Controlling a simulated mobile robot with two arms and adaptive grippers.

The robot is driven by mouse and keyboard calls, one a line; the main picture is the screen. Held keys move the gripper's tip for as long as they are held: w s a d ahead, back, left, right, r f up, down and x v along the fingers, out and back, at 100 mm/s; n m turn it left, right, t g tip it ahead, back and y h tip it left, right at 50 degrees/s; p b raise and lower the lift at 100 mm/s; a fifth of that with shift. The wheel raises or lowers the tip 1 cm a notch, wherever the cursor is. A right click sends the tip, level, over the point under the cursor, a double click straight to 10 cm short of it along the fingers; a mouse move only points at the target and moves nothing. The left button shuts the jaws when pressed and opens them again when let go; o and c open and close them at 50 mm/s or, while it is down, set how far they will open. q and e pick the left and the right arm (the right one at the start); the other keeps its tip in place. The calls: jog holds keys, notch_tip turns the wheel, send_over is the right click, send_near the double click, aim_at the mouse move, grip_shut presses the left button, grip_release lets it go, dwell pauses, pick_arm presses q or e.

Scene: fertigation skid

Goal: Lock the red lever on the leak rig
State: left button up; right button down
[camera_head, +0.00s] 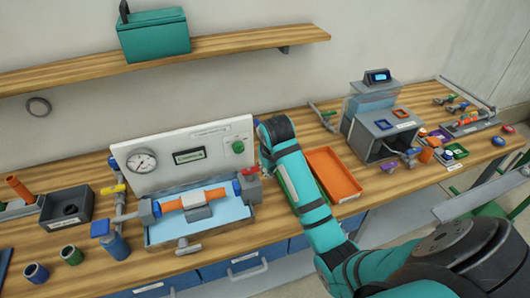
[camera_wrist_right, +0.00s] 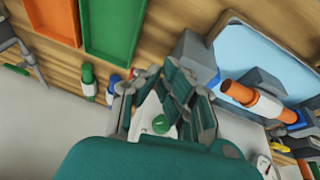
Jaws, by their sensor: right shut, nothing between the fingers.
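The leak rig is a white panel (camera_head: 185,155) with a gauge, a green knob and a blue-lined tray (camera_head: 200,228) on the bench. An orange pipe section (camera_head: 196,199) runs across the tray. The red lever (camera_head: 250,186) is at the right end of this pipe, partly hidden by my right gripper. My right gripper (camera_head: 262,168) is shut and empty, right beside the lever; I cannot tell whether it touches. In the right wrist view, the gripper (camera_wrist_right: 158,82) points toward the rig's right side, with the orange pipe (camera_wrist_right: 252,100) to the right. My left gripper is not in view.
Green and orange trays (camera_head: 333,174) lie right of the rig, partly behind my right arm. A grey box (camera_head: 385,132) and small fittings stand farther right. A dark box (camera_head: 67,208) and several cylinders are at left. A shelf (camera_head: 220,44) runs above.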

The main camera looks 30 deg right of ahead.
jog(key=w+d+r+m, duration=0.1)
jog(key=w+d+r, duration=0.2)
jog(key=w+r, duration=0.4)
jog(key=shift+w+r+y, duration=0.3)
jog(key=shift+r+y, duration=0.1)
jog(key=shift+r, duration=0.15)
jog(key=shift+d+f, duration=0.1)
jog(key=a+p+x, duration=0.1)
jog(key=p+x, duration=0.2)
jog(key=x, duration=0.7)
jog(key=s+p, duration=0.2)
jog(key=s, duration=0.1)
jog(key=shift+s+p, duration=0.4)
jog(key=shift+w, duration=0.1)
